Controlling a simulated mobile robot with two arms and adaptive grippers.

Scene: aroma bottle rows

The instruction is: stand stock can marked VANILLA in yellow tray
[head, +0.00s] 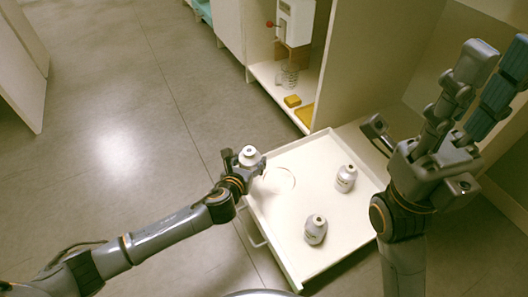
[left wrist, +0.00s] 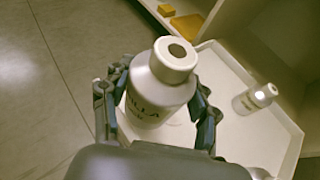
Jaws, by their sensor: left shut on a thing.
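My left gripper (head: 246,168) is shut on a white can (head: 249,155) with a round cap, held upright near the drawer's left corner. In the left wrist view the can (left wrist: 160,90) stands between both fingers; its label shows "ILLA", the rest hidden. A flat yellow thing (head: 305,114), which looks like the yellow tray, lies on the cabinet's low shelf, partly hidden by the side panel; it also shows in the left wrist view (left wrist: 187,26). My right gripper (head: 497,48) is raised at the right, its fingers apart and empty.
A white pulled-out drawer (head: 300,262) holds two similar white cans, one right (head: 346,178) and one in front (head: 315,230). A smaller yellow block (head: 292,100) and a wire coil (head: 288,78) stand by the yellow thing, below a white dispenser (head: 295,22). The cabinet side panel (head: 365,65) blocks the right.

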